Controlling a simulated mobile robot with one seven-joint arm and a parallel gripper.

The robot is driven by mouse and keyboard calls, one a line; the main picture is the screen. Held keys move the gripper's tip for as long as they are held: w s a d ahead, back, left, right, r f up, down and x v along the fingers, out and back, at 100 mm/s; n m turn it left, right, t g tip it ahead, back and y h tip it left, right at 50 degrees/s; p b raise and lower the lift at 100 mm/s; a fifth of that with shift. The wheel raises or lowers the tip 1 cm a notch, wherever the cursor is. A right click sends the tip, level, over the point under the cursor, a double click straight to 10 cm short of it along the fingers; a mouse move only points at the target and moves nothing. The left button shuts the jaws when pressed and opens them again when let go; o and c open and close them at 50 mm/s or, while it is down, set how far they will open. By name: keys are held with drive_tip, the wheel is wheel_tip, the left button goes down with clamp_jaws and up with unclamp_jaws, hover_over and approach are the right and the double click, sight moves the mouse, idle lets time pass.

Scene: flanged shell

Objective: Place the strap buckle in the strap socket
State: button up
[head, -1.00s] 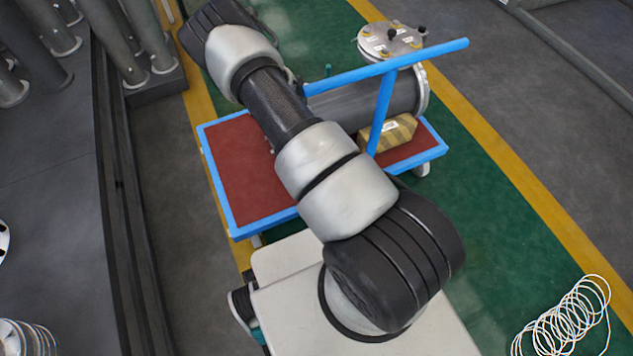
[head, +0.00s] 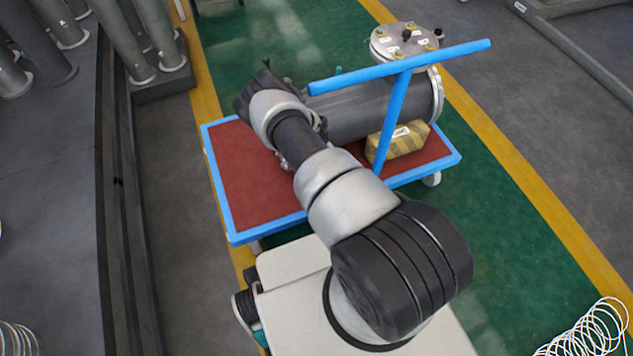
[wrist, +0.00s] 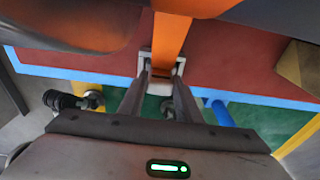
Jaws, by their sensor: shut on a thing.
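In the wrist view, my gripper (wrist: 160,88) is shut on the strap buckle (wrist: 147,62), a small pale metal piece at the fingertips. An orange strap (wrist: 172,35) runs from the buckle toward the top edge, where a wider orange area shows. The buckle is over the cart's red deck near its blue edge, as seen in this view. In the head view my arm hides the gripper, buckle and strap. I cannot make out the strap socket in either view. The grey flanged shell (head: 365,108) lies on the cart behind my arm.
The cart has a red deck with a blue rim (head: 222,205) and a blue T-shaped handle (head: 395,105) near my arm. A yellow-brown box (head: 402,141) sits on the deck. Coiled white wire (head: 597,328) lies at lower right. The deck's left part is clear.

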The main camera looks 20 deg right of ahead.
drive_tip(key=shift+f, duration=0.35)
drive_tip(key=shift+f, duration=0.2)
drive_tip(key=o, duration=1.2)
drive_tip(key=shift+r, duration=0.1)
